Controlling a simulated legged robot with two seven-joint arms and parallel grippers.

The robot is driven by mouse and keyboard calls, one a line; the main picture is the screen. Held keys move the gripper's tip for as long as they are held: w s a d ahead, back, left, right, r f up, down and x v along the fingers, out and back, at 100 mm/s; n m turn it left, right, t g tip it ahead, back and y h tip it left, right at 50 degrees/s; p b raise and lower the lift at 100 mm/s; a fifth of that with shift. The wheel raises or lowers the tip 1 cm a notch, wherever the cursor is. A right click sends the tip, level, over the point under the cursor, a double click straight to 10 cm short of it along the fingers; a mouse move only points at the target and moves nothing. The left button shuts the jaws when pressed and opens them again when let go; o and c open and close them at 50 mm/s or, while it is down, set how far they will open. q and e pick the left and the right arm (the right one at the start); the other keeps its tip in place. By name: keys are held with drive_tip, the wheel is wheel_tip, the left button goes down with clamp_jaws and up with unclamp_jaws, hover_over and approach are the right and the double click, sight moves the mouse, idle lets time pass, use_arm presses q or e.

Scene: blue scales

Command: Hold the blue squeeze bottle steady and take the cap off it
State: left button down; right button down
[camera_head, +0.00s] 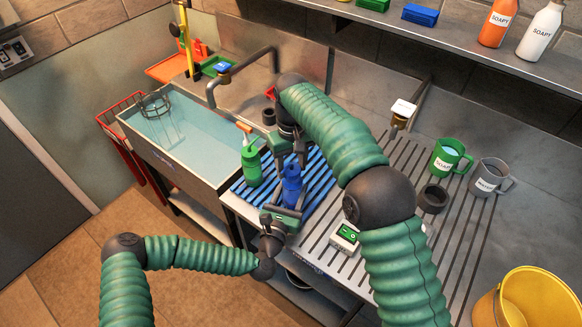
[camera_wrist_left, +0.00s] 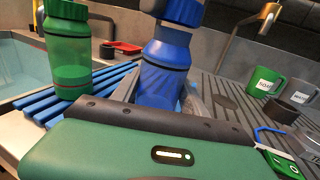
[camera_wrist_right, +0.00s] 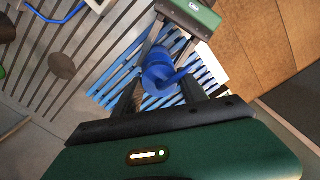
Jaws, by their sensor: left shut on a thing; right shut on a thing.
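The blue squeeze bottle (camera_head: 291,190) stands upright on the blue slatted mat by the sink. My left gripper (camera_head: 283,210) is shut around its body from the front; the body fills the middle of the left wrist view (camera_wrist_left: 164,78). My right gripper (camera_head: 289,158) comes down from above and is shut on the blue cap, which shows between its fingers in the right wrist view (camera_wrist_right: 158,72). In the left wrist view the cap (camera_wrist_left: 182,10) is cut off by the top edge.
A green squeeze bottle (camera_head: 251,165) stands close to the left on the blue mat (camera_head: 320,180). The water-filled sink (camera_head: 175,135) is further left. A green mug (camera_head: 447,158), a grey mug (camera_head: 488,177) and a dark ring (camera_head: 433,199) are to the right. A yellow bucket (camera_head: 530,300) is at front right.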

drive_tip(key=shift+r, duration=0.2)
drive_tip(key=shift+r, duration=2)
use_arm(q)
drive_tip(key=c, duration=0.5)
unclamp_jaws()
drive_tip(key=shift+s, duration=0.1)
